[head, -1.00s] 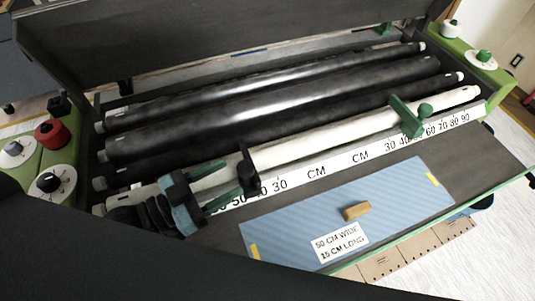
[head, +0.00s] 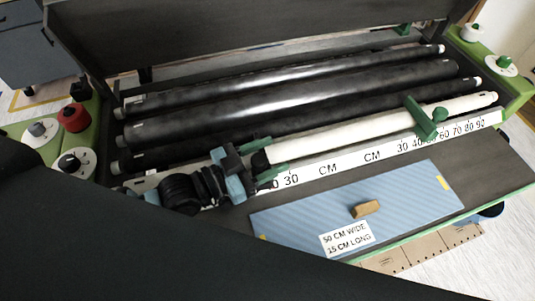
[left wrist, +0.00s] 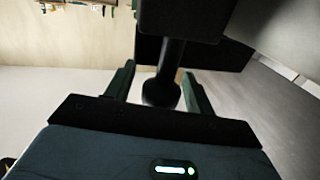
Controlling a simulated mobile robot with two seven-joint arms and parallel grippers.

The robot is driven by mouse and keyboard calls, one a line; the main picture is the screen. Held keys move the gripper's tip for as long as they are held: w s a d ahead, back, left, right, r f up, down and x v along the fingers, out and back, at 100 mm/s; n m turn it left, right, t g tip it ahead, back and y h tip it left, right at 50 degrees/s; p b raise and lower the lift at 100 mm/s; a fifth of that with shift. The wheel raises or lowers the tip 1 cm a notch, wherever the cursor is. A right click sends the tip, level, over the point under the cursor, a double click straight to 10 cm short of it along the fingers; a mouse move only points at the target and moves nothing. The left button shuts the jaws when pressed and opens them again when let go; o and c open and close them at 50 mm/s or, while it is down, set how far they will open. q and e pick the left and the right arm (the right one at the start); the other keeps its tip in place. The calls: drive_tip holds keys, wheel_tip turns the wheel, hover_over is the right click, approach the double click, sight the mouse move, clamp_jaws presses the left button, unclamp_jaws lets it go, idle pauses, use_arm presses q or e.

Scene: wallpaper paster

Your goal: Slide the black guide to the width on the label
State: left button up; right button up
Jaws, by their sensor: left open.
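The black guide (head: 259,162) stands on the white scale bar (head: 335,163) at its left part, in front of the white roll (head: 340,133). My left gripper (head: 275,155) is open, with its green fingers on either side of the guide. The gripper body hides much of the guide and the numbers near it. In the left wrist view, a black stem with a round end (left wrist: 165,88) is between the open fingers (left wrist: 160,70), with gaps visible. My right gripper is out of view.
A green guide (head: 420,118) with a knob sits on the bar's right part. Black rollers (head: 290,95) lie behind. A blue striped sheet (head: 410,200) with a tan block (head: 365,209) lies in front. Red (head: 74,118) and white knobs stand at left.

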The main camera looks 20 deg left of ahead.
use_arm(q)
clamp_jaws()
drive_tip(key=shift+w+a+v, duration=0.1)
drive_tip(key=shift+v, duration=0.7)
drive_tip(key=shift+w+a+v, duration=0.15)
drive_tip(key=shift+v, duration=0.7)
drive_tip(key=shift+w+a+v, duration=0.1)
drive_tip(key=shift+v, duration=0.7)
drive_tip(key=shift+f, duration=0.1)
unclamp_jaws()
drive_tip(key=v, duration=0.5)
drive_tip(key=shift+s+a, duration=0.25)
drive_tip(key=shift+s, duration=0.1)
drive_tip(key=shift+v, duration=1)
